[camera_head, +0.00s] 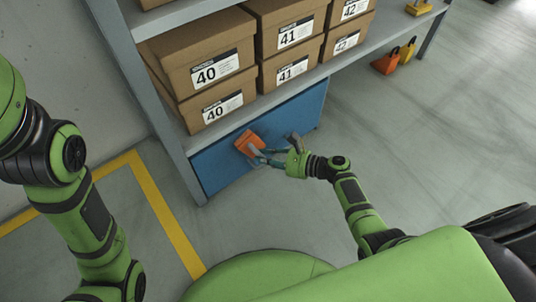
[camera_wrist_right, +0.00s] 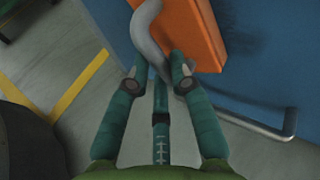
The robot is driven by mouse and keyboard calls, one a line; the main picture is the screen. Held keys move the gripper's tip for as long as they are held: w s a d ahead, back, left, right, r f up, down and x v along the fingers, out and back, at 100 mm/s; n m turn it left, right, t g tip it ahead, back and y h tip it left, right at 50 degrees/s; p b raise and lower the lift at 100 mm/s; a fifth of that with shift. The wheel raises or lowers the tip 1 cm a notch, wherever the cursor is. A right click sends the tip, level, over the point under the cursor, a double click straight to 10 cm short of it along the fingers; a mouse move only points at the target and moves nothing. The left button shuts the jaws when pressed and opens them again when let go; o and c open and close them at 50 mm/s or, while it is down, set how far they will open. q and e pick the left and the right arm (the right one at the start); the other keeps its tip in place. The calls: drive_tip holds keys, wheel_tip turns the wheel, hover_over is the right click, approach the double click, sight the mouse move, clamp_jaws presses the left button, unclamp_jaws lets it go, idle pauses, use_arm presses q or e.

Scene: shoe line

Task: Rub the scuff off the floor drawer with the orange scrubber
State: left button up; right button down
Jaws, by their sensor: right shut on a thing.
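The orange scrubber (camera_head: 249,143) is at the blue front of the floor drawer (camera_head: 217,172), under the shelf. My right gripper (camera_head: 264,158) is shut on the scrubber's curved grey handle, which shows between the fingers in the right wrist view (camera_wrist_right: 150,35). In that view the orange block (camera_wrist_right: 190,35) lies flat along the blue drawer front (camera_wrist_right: 255,60) and looks in contact with it, though a small gap cannot be ruled out. A dark patch beside the block could be scuff or shadow; I cannot tell which. My left arm shows at the left, but its gripper is out of view.
The drawer's grey bar handle (camera_wrist_right: 268,131) sticks out near my right gripper. Shoe boxes (camera_head: 215,68) fill the shelf above. A yellow floor line (camera_head: 165,215) runs at the left. Orange and yellow objects (camera_head: 385,63) stand on the floor at the back right.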

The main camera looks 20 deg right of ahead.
drive_tip(key=shift+s+d+p, duration=0.35)
drive_tip(key=shift+s+p, duration=0.1)
drive_tip(key=shift+s, duration=0.5)
drive_tip(key=shift+s+d+p, duration=0.35)
drive_tip(key=shift+s+p, duration=0.1)
drive_tip(key=shift+s, duration=0.45)
drive_tip(key=shift+s+d+p, duration=0.35)
drive_tip(key=shift+s+p, duration=0.1)
drive_tip(key=shift+s, duration=0.5)
drive_tip(key=shift+s, duration=0.1)
drive_tip(key=shift+s+d+p, duration=0.25)
drive_tip(key=shift+s+d, duration=0.05)
drive_tip(key=shift+s, duration=0.35)
drive_tip(key=shift+s+d+p, duration=0.25)
drive_tip(key=shift+s, duration=0.4)
